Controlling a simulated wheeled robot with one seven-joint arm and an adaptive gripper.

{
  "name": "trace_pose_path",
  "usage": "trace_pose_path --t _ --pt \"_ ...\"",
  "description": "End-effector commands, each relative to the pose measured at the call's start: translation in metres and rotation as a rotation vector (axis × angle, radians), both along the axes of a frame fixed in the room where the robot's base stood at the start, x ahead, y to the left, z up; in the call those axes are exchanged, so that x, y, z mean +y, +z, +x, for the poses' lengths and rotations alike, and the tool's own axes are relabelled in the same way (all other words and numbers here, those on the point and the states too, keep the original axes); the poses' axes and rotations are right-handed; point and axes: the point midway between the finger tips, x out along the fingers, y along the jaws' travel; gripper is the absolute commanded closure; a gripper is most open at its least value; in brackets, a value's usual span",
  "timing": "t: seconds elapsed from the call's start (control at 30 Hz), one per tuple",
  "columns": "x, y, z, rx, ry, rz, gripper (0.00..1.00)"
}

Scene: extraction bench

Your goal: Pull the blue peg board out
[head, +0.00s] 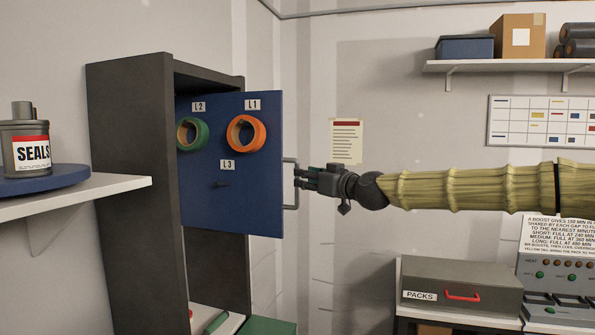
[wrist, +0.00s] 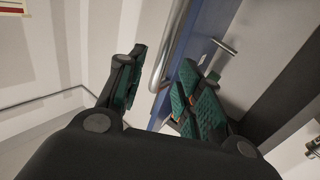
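The blue peg board (head: 255,195) stands partly out of a tall dark cabinet (head: 135,180). A green ring (head: 203,134) hangs at L2 and an orange ring (head: 233,135) at L1. The L3 peg (head: 222,183) is bare. A metal bar handle (head: 290,207) is on the board's right edge. My gripper (head: 302,178) is at the handle, coming from the right. In the wrist view my gripper (wrist: 160,88) has its green-padded fingers apart, with the handle (wrist: 163,60) running between them. I see no clear contact with both pads.
A white shelf (head: 75,195) with a SEALS can (head: 25,155) on a blue disc juts out at the left. A grey PACKS box (head: 455,285) sits on a low bench at the lower right. A wall shelf (head: 500,66) is above right. The space right of the board is free around my arm.

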Motion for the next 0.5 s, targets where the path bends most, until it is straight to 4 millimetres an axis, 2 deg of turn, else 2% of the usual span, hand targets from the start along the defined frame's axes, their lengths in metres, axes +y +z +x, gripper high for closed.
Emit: trace_pose_path --t 0.3,0.5 --pt "0.022 0.001 0.029 0.001 -0.001 0.0 0.65" --pt "0.029 0.0 0.037 0.0 0.0 0.0 0.65"
